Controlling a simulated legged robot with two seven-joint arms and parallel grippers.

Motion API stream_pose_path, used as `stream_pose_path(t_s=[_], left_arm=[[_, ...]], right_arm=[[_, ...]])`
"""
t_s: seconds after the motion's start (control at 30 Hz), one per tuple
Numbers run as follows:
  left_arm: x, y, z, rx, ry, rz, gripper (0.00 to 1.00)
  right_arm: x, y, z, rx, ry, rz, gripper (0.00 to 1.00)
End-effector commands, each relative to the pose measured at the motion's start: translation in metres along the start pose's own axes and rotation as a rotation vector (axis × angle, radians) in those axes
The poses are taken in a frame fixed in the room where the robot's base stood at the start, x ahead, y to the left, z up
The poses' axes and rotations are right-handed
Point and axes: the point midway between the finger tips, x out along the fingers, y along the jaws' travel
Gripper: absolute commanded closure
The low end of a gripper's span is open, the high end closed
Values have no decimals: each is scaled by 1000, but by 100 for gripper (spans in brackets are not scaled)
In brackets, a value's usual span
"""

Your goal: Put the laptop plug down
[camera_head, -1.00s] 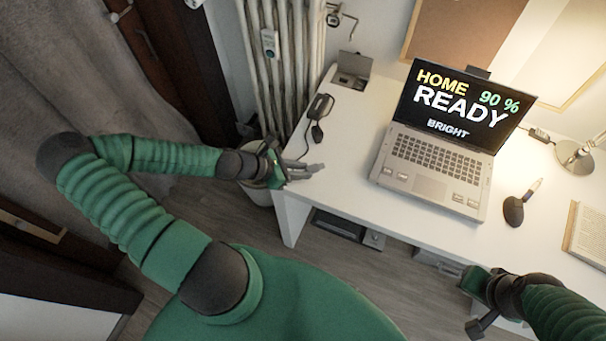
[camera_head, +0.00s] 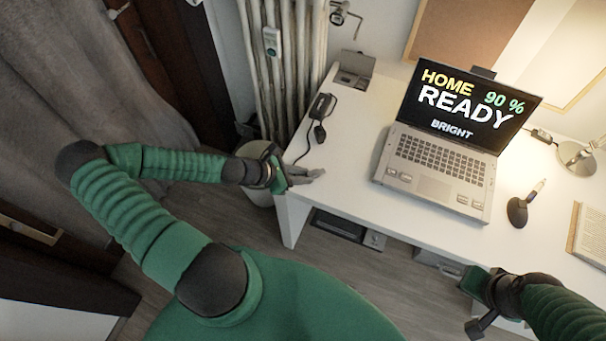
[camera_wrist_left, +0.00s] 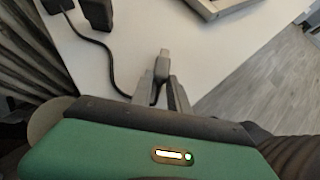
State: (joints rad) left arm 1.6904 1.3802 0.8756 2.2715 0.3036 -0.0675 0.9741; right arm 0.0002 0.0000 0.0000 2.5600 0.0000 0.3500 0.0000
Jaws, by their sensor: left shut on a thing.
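The laptop plug (camera_wrist_left: 162,66) is a small grey connector on a dark cable. In the left wrist view it sits between the fingers of my left gripper (camera_wrist_left: 160,88), which is shut on it. Its tip sticks out past the fingers. In the head view my left gripper (camera_head: 307,176) is at the desk's left front corner, low by the white top; the plug is too small to make out there. The open laptop (camera_head: 430,171) stands to the right, apart from the gripper. My right gripper (camera_head: 478,300) is by the desk's front edge, its fingers unclear.
A black power brick (camera_head: 321,106) and its cable lie on the desk's left side. A computer mouse-like dark stand with a pen (camera_head: 517,211), a lamp (camera_head: 577,158) and a book (camera_head: 590,232) are at the right. White desk top (camera_head: 345,150) is bare left of the laptop.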

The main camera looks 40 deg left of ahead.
Motion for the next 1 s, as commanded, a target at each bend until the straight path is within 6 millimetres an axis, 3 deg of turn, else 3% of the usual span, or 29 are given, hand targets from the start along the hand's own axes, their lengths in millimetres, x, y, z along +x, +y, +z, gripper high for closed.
stream_pose_path(t_s=[0.03, 0.2, 0.73, 0.87, 1.0], left_arm=[[0, 3, -4, -2, 10, 11, 77], [0, 3, -6, -4, 14, 12, 58], [-4, 1, 0, -3, 13, 6, 58], [-28, 2, 5, -4, 14, 11, 58], [-68, 2, 7, -4, 14, 14, 58]], right_arm=[[0, 0, 0, 0, 0, 0, 100], [0, 0, 0, 0, 0, 0, 100], [-2, 0, 0, 0, 0, 0, 100], [-7, 0, -2, 0, 0, 0, 100], [-16, 0, -4, 0, 0, 0, 100]])
